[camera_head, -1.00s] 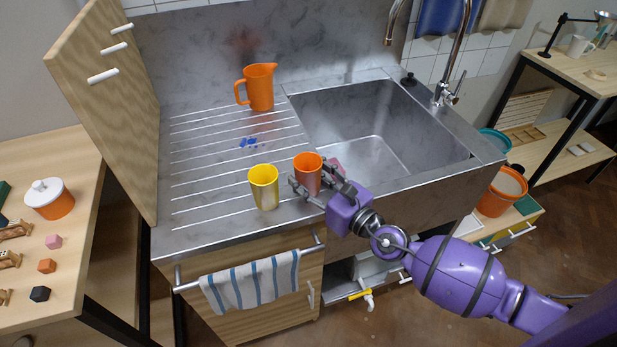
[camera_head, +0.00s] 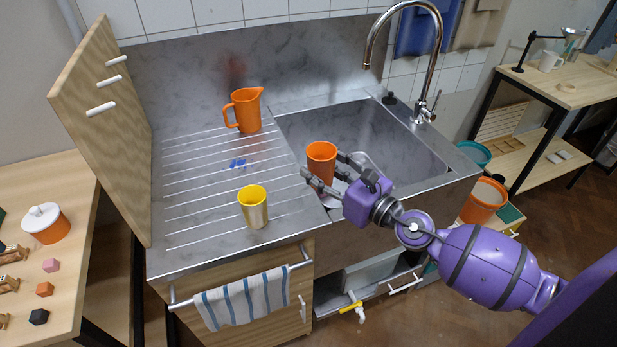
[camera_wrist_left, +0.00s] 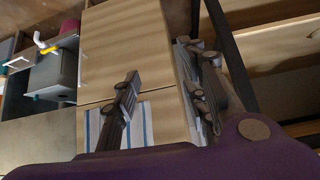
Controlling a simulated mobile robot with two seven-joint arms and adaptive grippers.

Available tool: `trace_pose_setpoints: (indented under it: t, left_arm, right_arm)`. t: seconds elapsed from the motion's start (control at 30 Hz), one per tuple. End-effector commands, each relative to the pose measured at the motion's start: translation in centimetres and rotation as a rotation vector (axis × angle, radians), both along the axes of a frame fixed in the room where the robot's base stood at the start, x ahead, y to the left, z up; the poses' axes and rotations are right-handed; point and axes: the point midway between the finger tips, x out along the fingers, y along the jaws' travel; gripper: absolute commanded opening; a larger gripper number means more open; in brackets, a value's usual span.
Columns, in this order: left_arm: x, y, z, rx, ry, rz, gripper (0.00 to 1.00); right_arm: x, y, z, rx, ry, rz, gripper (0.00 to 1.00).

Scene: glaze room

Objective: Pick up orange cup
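The orange cup (camera_head: 321,160) is upright between the fingers of my right gripper (camera_head: 322,181), by the sink's left front corner. The gripper is shut on it, and the fingers hide part of its lower side. The cup appears raised above the counter. My left gripper (camera_wrist_left: 163,92) shows only in the left wrist view. Its fingers are apart with nothing between them, over the wooden cabinet front and the striped towel (camera_wrist_left: 140,126).
A yellow cup (camera_head: 254,209) stands on the ribbed drainboard (camera_head: 200,215), left of the orange cup. An orange pitcher (camera_head: 246,110) stands farther back. The sink basin (camera_head: 400,140) and faucet (camera_head: 436,60) are to the right.

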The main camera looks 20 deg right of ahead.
Motion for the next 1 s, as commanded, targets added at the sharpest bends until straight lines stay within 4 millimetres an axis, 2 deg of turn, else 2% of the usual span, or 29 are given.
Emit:
trace_pose_setpoints:
  t: [0.03,0.23,0.5,1.0]
  left_arm:
    - [-0.8,0.1,-0.9,0.002,0.017,0.0,0.4]
    - [-1.5,0.5,-2.0,0.011,0.031,0.004,0.4]
    - [-0.1,1.0,-2.4,0.017,-0.004,0.017,0.4]
    - [-0.9,0.8,-3.7,0.018,0.019,0.011,0.4]
  right_arm:
    - [-0.6,-0.6,-0.9,-0.002,0.016,0.002,0.17]
    - [-1.7,-2.7,0.1,-0.001,0.017,0.001,0.17]
    - [-2.9,-4.9,1.3,-0.001,0.015,0.003,0.17]
    - [-3.8,-6.7,2.6,0.001,0.012,0.002,0.17]
